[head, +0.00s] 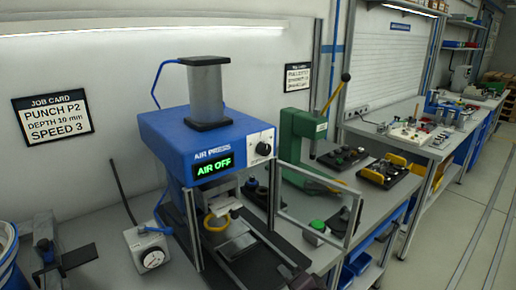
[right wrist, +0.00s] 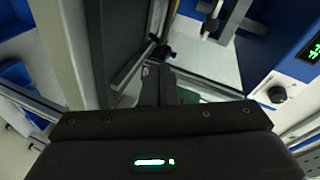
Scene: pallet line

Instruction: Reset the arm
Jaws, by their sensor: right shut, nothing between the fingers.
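My right gripper (head: 288,254) shows as a dark shape at the bottom of the head view, in front of the air press. In the right wrist view its black fingers (right wrist: 155,85) are together with nothing between them. They point toward the press area, close to a dark frame bar. A clear-paned guard frame (head: 357,220) stands to the right of the press opening. My left gripper is not in view.
A dial device (head: 150,250) stands left of the press. A green hand press (head: 296,140) stands behind to the right, near black trays (head: 385,172) with yellow handles. A job card (head: 53,115) hangs on the wall. The aisle floor (head: 465,225) at right is clear.

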